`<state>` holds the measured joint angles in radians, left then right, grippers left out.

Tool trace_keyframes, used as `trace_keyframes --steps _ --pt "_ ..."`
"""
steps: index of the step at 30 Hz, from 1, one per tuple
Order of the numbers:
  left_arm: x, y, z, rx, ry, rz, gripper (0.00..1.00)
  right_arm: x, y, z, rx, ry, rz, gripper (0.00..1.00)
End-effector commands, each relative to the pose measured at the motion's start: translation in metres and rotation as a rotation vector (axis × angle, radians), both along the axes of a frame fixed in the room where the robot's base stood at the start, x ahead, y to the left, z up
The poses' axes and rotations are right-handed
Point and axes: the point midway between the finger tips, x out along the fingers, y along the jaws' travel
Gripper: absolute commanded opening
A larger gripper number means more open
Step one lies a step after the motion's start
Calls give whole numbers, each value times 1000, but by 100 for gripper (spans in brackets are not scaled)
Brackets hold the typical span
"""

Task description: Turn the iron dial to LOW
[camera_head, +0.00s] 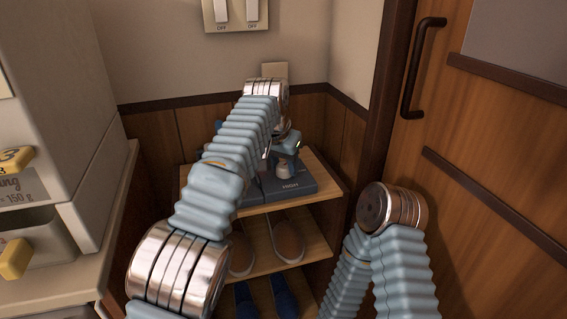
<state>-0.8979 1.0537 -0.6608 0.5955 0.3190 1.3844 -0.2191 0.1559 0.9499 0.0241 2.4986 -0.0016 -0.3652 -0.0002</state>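The dark blue-grey iron base (306,185) sits on the top board of a small wooden shelf, with the word HIGH on its front face. My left arm comes in from the lower left and bends down over it. My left gripper (286,165) is at the base, just above its top, mostly behind my own arm. I cannot tell whether its fingers are open or shut, or whether they touch the dial. The dial and most of the iron are hidden. My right arm bends at the lower right; its gripper is out of view.
The shelf (326,192) holds brown shoes (289,241) and dark blue footwear (284,297) on lower boards. A wooden door with a dark handle (420,68) stands at the right. A pale cabinet (62,95) stands at the left. Switches (236,12) are on the wall.

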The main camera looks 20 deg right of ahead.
Motion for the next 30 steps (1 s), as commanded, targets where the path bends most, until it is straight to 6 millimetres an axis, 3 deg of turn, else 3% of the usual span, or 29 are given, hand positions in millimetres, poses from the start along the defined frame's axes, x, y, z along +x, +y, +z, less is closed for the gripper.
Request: trace_keyframes --steps 1,5,17,30 --pt "0 0 0 1 -1 0 30 0 0 0 0 0 0 43" --pt "0 0 0 1 -1 0 13 0 0 0 0 0 0 43" --pt "1 1 4 -1 1 -98 13 -1 3 14 4 3 6 43" --pt "3 2 4 -2 0 -425 13 -1 4 51 8 3 11 43"
